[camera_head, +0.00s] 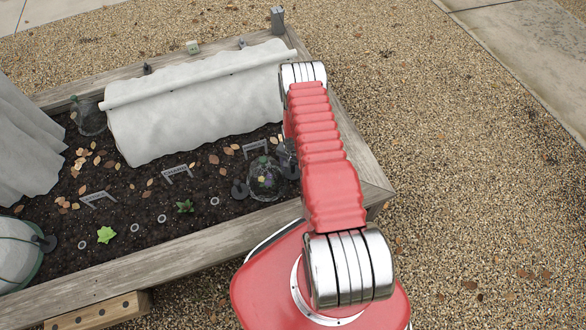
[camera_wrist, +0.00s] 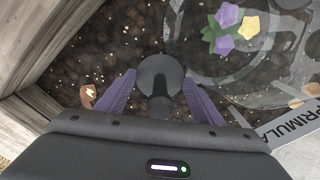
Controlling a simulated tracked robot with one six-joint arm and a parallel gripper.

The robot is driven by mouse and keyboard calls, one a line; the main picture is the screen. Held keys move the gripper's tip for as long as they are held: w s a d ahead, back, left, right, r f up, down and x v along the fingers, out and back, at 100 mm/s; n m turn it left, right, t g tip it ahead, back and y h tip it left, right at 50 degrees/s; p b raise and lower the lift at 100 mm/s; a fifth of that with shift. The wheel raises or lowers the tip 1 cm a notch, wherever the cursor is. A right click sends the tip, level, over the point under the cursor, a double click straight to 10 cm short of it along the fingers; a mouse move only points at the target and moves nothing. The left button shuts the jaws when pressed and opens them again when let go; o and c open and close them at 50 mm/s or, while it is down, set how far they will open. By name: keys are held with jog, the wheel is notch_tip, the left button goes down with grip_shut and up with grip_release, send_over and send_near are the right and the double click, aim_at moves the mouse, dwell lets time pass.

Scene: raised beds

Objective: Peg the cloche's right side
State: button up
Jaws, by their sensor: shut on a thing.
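The cloche (camera_head: 265,180) is a clear dome over purple and yellow flowers, standing on the dark soil near the bed's front right. In the wrist view the cloche (camera_wrist: 220,80) fills the upper right. My gripper (camera_wrist: 159,88) is shut on a dark grey peg (camera_wrist: 160,70) with a round, flat head, held by its short stem between the purple fingers. The peg is close beside the cloche's rim; I cannot tell whether it touches the soil. In the head view my gripper is mostly hidden behind my red arm. Another grey peg (camera_head: 240,190) is at the cloche's left side.
A wooden frame (camera_head: 180,256) edges the bed; its planks (camera_wrist: 35,50) are close to my gripper in the wrist view. A PRIMULA label (camera_wrist: 298,140) is at right. A white row cover (camera_head: 200,105) lies behind the cloche. Gravel surrounds the bed.

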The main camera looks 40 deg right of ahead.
jog(key=shift+f, duration=0.8)
dwell(0.8)
jog(key=o, duration=1.1)
jog(key=shift+r, duration=0.15)
jog(key=shift+r, duration=6.7)
